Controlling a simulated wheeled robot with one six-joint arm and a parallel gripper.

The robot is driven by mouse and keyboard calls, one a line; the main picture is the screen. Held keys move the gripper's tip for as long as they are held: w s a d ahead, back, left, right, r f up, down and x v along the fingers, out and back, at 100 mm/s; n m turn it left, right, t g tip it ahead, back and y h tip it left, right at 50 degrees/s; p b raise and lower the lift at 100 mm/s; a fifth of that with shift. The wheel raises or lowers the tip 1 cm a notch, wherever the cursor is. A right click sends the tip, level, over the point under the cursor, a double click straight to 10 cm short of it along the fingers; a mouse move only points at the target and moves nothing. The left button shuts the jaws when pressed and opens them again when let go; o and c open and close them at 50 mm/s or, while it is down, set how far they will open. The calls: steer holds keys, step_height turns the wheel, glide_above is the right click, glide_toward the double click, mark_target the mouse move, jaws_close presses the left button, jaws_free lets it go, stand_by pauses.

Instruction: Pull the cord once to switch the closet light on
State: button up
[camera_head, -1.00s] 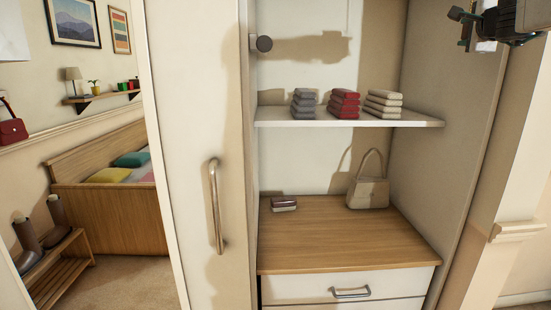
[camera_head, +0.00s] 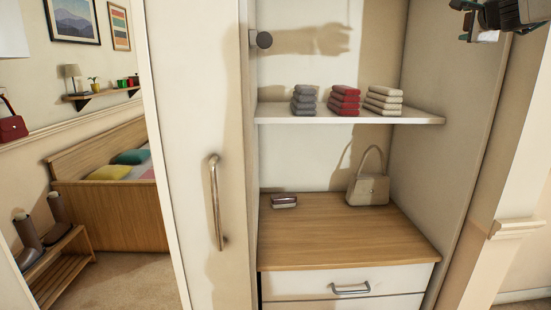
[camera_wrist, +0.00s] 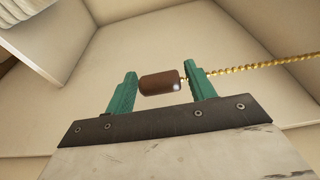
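A brown cylindrical cord pull (camera_wrist: 160,83) lies across the space between the two green fingers of my gripper (camera_wrist: 158,88) in the wrist view. The fingers stand apart, with the pull's ends towards them. I cannot tell whether they touch it. A gold beaded cord (camera_wrist: 250,65) runs from the pull past the right finger to the right edge. In the head view my gripper (camera_head: 468,20) shows only partly at the top right, in front of the closet's right side. The pull and cord cannot be made out there, and the light is not in view.
The open closet has a shelf (camera_head: 420,119) with folded stacks and a wooden top (camera_head: 345,235) with a handbag (camera_head: 368,188). A door with a long handle (camera_head: 215,202) stands left. A round dark knob (camera_head: 264,40) sticks out near the door's edge.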

steer(key=v, duration=0.8)
stand_by(0.4)
steer(key=shift+a, duration=0.1)
steer(key=s+a+f+n+g+y, duration=0.25)
steer(key=s+a+f+n, duration=0.2)
steer(key=f, duration=0.35)
steer(key=s+a+f+n+g+y, duration=0.25)
steer(key=a+f+n, duration=0.2)
steer(key=f, duration=0.25)
steer(key=s+a+f+n+g+y, duration=0.2)
steer(key=s+a+f+n+g, duration=0.15)
steer(key=a+f, duration=0.35)
steer(key=s+a+f+n+g+h, duration=0.1)
steer(key=s+f+n+g, duration=0.3)
steer(key=s+f, duration=0.5)
steer(key=s+a+f+n+g+h, duration=0.2)
steer(key=s+f, duration=0.8)
steer(key=s, duration=0.8)
steer(key=shift+s+a+n+g, duration=0.4)
steer(key=shift+a+n+g, duration=0.25)
steer(key=shift+n+g, duration=0.3)
